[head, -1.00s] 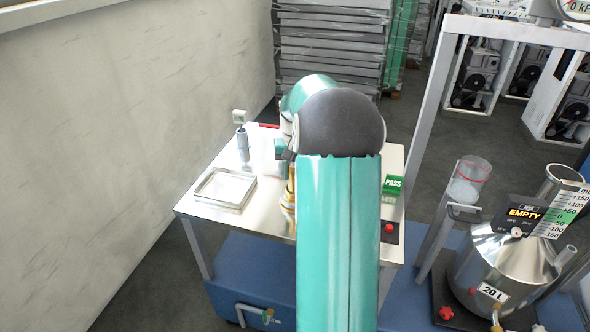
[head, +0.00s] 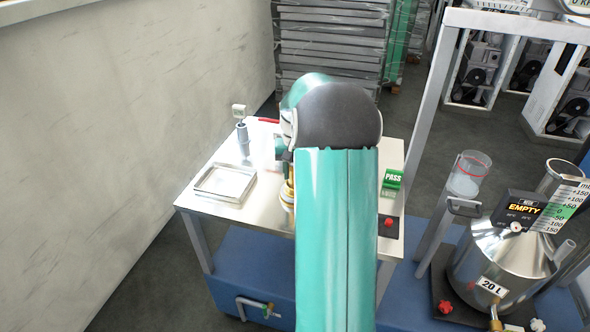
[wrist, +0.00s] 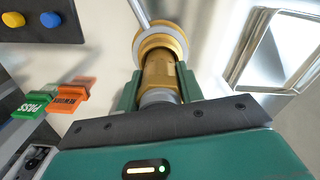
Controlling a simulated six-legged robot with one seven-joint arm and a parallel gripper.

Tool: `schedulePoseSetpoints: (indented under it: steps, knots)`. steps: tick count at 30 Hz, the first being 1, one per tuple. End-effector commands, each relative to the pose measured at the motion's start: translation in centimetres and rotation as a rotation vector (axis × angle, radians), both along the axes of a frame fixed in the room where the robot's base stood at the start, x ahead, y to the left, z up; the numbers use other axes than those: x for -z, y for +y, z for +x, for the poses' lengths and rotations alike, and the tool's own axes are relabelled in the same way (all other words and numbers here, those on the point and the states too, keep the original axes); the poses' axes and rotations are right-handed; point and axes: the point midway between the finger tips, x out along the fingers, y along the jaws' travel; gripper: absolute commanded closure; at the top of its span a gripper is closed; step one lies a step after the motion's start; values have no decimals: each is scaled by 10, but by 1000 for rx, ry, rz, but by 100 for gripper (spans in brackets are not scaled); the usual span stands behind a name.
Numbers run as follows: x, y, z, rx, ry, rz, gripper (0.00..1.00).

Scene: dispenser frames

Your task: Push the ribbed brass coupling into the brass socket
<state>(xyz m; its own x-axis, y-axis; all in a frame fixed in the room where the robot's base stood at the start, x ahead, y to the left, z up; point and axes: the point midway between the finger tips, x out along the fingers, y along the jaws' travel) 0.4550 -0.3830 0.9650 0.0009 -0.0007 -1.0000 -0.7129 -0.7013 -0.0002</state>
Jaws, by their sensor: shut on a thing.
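In the wrist view, my gripper (wrist: 158,82) is shut on the ribbed brass coupling (wrist: 160,73), with one green finger on each side. A grey hose or sleeve end shows behind the coupling, toward my palm. The brass socket (wrist: 158,39) is a wide ring straight in front of the coupling, with a grey rod beyond it. The coupling's front end meets or overlaps the ring in the picture. I cannot tell how deep it sits. In the head view my arm hides the gripper; only a bit of brass (head: 287,192) shows at its left edge.
An empty metal tray (head: 224,196) lies on the steel table's left side. A grey upright post (head: 243,140) stands behind it. A green PASS block (head: 392,180) and a red button (head: 389,222) are right of my arm. An orange block (wrist: 72,95) shows in the wrist view.

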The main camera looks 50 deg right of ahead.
Motion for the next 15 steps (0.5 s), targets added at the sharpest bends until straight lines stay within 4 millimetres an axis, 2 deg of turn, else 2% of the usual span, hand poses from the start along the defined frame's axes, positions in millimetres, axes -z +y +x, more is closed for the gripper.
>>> schedulePoseSetpoints:
  steps: [15]
  knots:
    - [11, 0, 0, 0, -1, -1, 100]
